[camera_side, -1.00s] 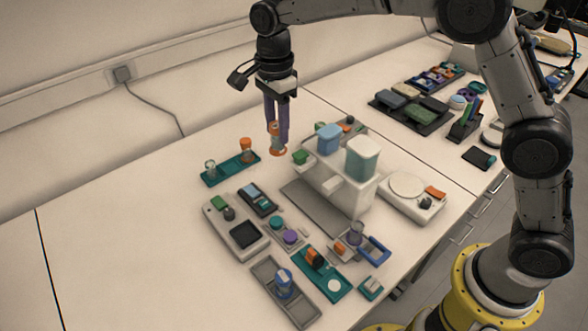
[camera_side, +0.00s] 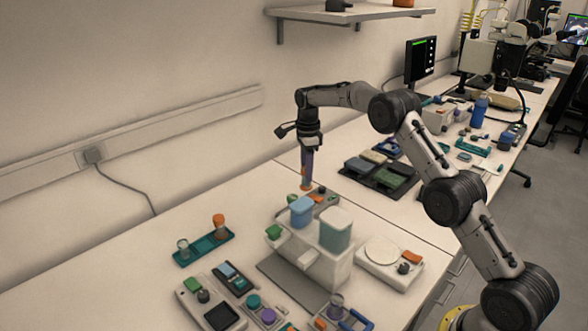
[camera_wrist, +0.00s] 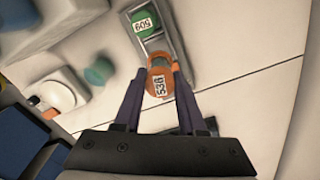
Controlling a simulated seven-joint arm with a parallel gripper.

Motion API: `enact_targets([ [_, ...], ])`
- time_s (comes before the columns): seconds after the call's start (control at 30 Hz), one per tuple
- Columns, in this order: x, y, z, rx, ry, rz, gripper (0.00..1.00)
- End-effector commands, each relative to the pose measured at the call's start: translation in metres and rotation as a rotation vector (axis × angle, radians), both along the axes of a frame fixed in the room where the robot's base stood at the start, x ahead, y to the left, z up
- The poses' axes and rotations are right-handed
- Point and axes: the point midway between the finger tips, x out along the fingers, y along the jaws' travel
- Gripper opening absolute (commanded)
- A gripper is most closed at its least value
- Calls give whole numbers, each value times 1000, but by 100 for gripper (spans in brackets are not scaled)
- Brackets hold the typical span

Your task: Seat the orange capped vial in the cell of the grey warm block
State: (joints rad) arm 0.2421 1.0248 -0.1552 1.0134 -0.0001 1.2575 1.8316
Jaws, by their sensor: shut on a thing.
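My gripper (camera_side: 306,177) points down with its purple fingers shut on the orange capped vial (camera_side: 306,186), behind the white stand. In the wrist view the vial (camera_wrist: 160,84) sits between the fingertips (camera_wrist: 161,72), its white numbered label facing the camera. The grey block (camera_wrist: 180,48) lies beneath and beyond it, with a green-capped vial (camera_wrist: 143,20) at its far end. The held vial overlaps the near part of the block and hides what is under it. I cannot tell whether its base touches the block. In the side view the block (camera_side: 331,199) is partly hidden.
The white stand with a blue tub (camera_side: 302,211) and a teal tub (camera_side: 335,229) stands close in front of my gripper. A teal rack (camera_side: 205,248) holds another orange-capped vial (camera_side: 219,221). A dark tray (camera_side: 378,178) lies behind to the right.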

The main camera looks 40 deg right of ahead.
Motion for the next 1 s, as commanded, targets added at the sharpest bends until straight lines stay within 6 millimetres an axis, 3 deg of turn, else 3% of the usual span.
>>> enact_targets([
  [0.6,-1,0,-47,0,2,-1,0],
  [1.0,0,-1,-62,0,1,-1,0],
])
